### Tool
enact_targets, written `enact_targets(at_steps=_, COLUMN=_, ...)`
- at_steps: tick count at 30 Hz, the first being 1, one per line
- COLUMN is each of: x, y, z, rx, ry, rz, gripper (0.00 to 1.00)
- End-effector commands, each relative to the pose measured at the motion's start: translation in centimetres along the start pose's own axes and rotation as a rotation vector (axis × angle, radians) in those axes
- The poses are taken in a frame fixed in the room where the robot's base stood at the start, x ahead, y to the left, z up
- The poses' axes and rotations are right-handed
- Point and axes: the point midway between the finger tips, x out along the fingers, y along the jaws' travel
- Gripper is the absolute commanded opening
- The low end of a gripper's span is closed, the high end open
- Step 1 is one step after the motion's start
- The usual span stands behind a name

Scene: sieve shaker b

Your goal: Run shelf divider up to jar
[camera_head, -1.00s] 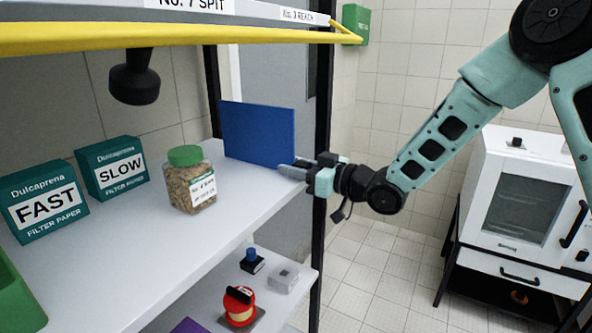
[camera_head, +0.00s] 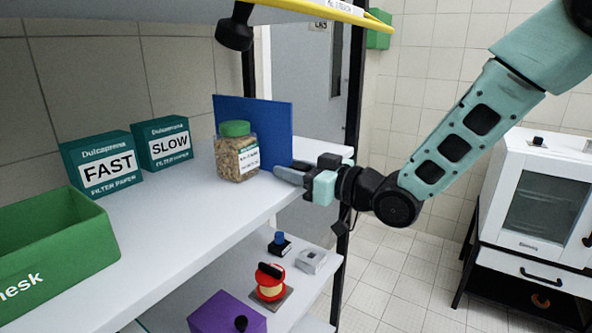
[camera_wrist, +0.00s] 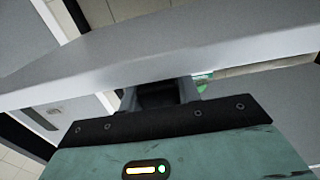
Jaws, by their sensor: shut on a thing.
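The shelf divider, an upright blue panel (camera_head: 268,120), stands on the white shelf board. The jar (camera_head: 238,160), clear with a green lid, brown grains and a white label, stands upright in front of the panel's left part in the head view and hides some of it. I cannot tell whether they touch. My gripper (camera_head: 287,173) is at the panel's lower right edge, shut on the divider. In the wrist view, my gripper (camera_wrist: 168,92) shows below the shelf's edge, and the divider cannot be made out.
FAST (camera_head: 104,165) and SLOW (camera_head: 163,144) filter paper boxes stand left of the jar. A green bin (camera_head: 50,250) is at the front left.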

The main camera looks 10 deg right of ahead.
Motion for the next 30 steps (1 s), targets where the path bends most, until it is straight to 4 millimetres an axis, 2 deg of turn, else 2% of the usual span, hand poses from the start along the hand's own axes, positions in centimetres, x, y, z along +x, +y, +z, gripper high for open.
enact_targets(at_steps=3, x=0.0, y=-0.1, z=0.1, rx=0.000, ry=-0.001, rz=-0.002, gripper=0.00)
enact_targets(at_steps=4, x=0.0, y=0.0, z=0.1, rx=0.000, ry=-0.001, rz=-0.002, gripper=0.35)
enact_targets(at_steps=6, x=0.0, y=0.0, z=0.1, rx=0.001, ry=-0.001, rz=-0.001, gripper=0.55)
enact_targets(at_steps=15, x=-0.1, y=0.0, z=0.0, rx=0.000, ry=0.000, rz=0.000, gripper=0.55)
enact_targets(at_steps=19, x=-1.1, y=0.1, z=0.1, rx=0.000, ry=0.000, rz=0.003, gripper=0.55)
enact_targets(at_steps=23, x=-3.3, y=0.1, z=0.2, rx=-0.002, ry=-0.001, rz=0.004, gripper=0.55)
enact_targets(at_steps=30, x=-9.0, y=0.1, z=0.2, rx=-0.002, ry=-0.001, rz=0.005, gripper=0.55)
